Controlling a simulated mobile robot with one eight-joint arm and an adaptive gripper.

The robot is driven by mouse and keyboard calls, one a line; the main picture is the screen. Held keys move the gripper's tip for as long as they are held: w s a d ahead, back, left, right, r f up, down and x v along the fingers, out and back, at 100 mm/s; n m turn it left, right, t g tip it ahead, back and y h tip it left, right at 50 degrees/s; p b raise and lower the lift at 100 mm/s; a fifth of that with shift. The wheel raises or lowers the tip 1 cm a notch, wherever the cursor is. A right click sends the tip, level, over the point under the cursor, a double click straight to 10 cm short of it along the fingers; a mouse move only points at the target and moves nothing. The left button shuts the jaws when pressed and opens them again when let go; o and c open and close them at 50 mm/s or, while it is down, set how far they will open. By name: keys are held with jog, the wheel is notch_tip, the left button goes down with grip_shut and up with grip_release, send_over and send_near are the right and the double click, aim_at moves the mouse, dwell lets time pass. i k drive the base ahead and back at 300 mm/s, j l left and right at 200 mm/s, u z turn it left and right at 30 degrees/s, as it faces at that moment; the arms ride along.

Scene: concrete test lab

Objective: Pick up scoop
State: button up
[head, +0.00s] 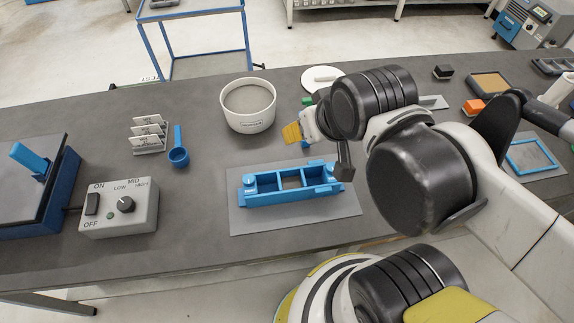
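The blue scoop (179,152) lies on the grey bench top. Its round bowl is at the front and its handle points away from me. It is right of a small rack of white cards and left of a white bucket. My gripper (297,132) is at the end of my arm, right of the bucket and well apart from the scoop. It shows small and partly covered by my arm's black joints. I cannot tell whether its fingers are open or shut.
A white bucket (249,118) holding grey material stands between scoop and gripper. A card rack (150,147) is close left of the scoop. A control box (120,219) stands front left. A blue mould (277,196) sits on a grey plate. Bench between scoop and mould is clear.

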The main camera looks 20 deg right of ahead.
aim_at(178, 156)
jog(key=j+u, duration=0.15)
jog(key=j, duration=0.25)
jog(key=i+j+u, duration=0.1)
jog(key=j, duration=0.25)
jog(key=i+j+u, duration=0.15)
jog(key=j, duration=0.25)
jog(key=i+j+u, duration=0.15)
jog(key=j, duration=0.2)
jog(key=i+j+u, duration=0.1)
jog(key=j, duration=0.25)
